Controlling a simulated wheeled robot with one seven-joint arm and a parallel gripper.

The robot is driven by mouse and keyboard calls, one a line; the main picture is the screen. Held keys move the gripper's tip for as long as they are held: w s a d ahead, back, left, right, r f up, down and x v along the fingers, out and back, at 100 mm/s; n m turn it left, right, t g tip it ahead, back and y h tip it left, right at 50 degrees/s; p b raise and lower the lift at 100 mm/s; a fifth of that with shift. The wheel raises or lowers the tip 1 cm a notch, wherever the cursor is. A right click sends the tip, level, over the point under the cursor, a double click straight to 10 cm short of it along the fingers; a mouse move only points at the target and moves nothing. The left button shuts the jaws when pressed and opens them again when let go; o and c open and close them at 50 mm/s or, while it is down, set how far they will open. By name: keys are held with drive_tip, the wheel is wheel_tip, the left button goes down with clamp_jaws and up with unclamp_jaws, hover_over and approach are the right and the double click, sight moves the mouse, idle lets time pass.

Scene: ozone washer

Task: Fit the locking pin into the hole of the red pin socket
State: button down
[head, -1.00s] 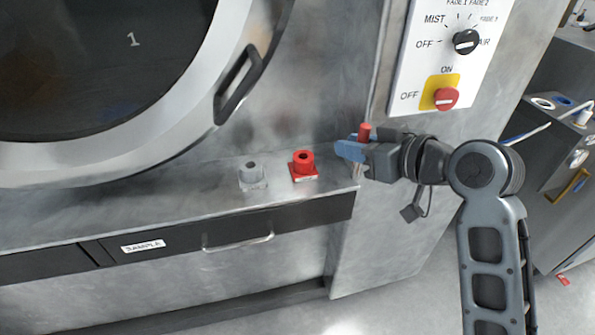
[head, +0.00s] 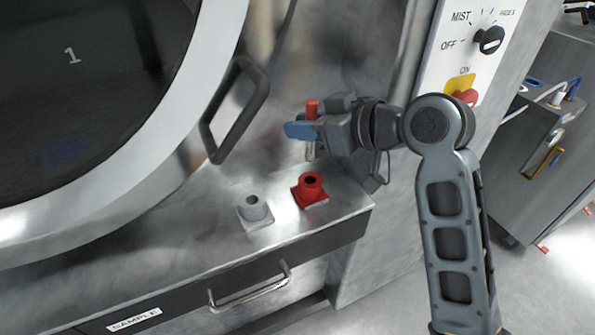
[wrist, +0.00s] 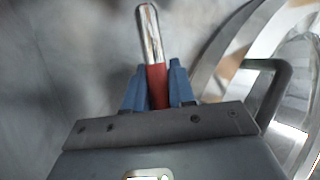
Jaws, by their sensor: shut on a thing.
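The locking pin has a red head (head: 312,108) and a bare metal shank (head: 310,149). My gripper (head: 300,130) is shut on it, its blue fingertips around the red part. The pin looks upright in the head view, with its shank pointing down. In the wrist view the red part of the pin (wrist: 157,86) sits between the two blue fingers, and the metal shank extends beyond them.
A grey socket (head: 254,210) stands on the ledge left of the red one. The round washer door with its dark handle (head: 237,108) is close to the left of my gripper. A control panel (head: 458,45) is behind my arm. A drawer handle (head: 250,290) projects below the ledge.

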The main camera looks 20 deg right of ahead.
sight(305, 177)
wheel_tip(305, 177, down, 9)
drive_tip(key=shift+s+r, duration=0.15)
drive_tip(key=c, duration=1.3)
unclamp_jaws()
drive_tip(key=o, duration=0.4)
drive_tip(key=shift+r, duration=0.25)
drive_tip(key=shift+c, duration=0.2)
drive_tip(key=v, duration=1.2)
drive_tip(key=shift+b, duration=0.45)
